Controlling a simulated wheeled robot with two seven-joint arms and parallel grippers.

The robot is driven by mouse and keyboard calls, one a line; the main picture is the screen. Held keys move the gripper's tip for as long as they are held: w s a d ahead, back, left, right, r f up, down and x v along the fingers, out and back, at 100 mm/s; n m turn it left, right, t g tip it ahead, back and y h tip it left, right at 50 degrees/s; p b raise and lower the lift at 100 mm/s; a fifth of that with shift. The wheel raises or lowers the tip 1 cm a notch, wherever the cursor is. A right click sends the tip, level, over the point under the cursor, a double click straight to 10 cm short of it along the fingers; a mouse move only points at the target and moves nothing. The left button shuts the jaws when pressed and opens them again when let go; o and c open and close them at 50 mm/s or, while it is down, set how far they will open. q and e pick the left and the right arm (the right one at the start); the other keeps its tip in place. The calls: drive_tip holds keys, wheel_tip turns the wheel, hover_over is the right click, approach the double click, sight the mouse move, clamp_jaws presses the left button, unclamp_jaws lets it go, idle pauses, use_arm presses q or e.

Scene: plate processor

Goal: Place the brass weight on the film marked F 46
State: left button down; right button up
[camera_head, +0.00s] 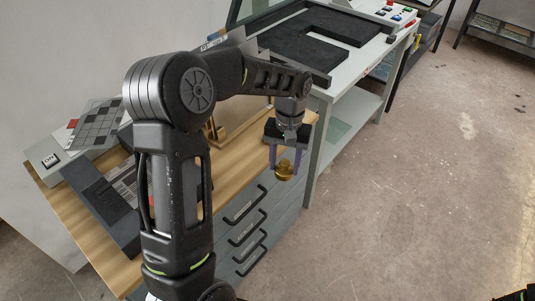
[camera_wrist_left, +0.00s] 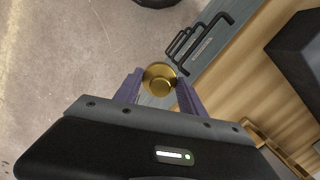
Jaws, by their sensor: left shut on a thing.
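My left gripper (camera_head: 286,172) points down with its purple fingers shut on the brass weight (camera_head: 285,169). It holds the weight in the air, at the front edge of the wooden-topped cabinet and over its drawer side. In the left wrist view the round gold-coloured weight (camera_wrist_left: 159,78) sits between the two fingertips. A film with a grey and black checkered pattern (camera_head: 100,122) lies on a pale box at the cabinet's left. A striped sheet (camera_head: 127,187) lies in a dark tray, partly hidden by my left arm. I cannot read the mark F 46 on either.
The wooden top (camera_head: 236,165) has bare room between the dark tray (camera_head: 98,196) and a brass-coloured stand (camera_head: 215,132), which my arm partly covers. Drawer handles (camera_head: 243,206) stick out at the front. A pale table (camera_head: 352,96) with dark foam stands behind.

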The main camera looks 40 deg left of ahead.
use_arm(q)
drive_tip(key=d+f+m, duration=0.3)
drive_tip(key=d+f, duration=0.7)
drive_tip(key=f, duration=0.2)
drive_tip(key=shift+w+d+f+m, duration=0.2)
drive_tip(key=shift+f+m, duration=0.1)
drive_tip(key=shift+m, duration=0.1)
